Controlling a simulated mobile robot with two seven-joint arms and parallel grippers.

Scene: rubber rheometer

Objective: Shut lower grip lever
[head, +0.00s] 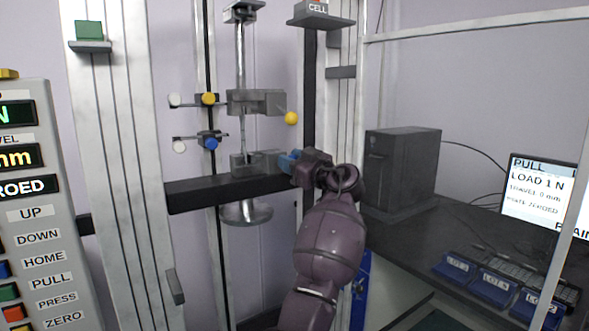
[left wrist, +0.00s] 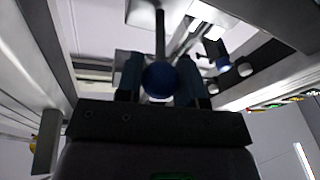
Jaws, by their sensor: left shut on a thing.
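The lower grip (head: 250,162) is a grey block on the dark crossbeam of the test frame. My left gripper (head: 287,160), with blue fingertips, is at the right side of this grip. In the left wrist view, the fingers are closed around a blue ball knob (left wrist: 160,79) at the end of a dark lever rod (left wrist: 160,36). The knob is hidden by the fingers in the head view. The upper grip (head: 255,102) has a yellow ball knob (head: 291,118) on its right. A thin strip (head: 242,135) runs between the grips. My right gripper is not in view.
Yellow (head: 208,99) and blue (head: 211,143) knobs on side rods stand left of the grips. A dark box (head: 402,168), a monitor (head: 540,190) and blue bins (head: 494,288) are on the bench at right. A button panel (head: 35,215) is at far left.

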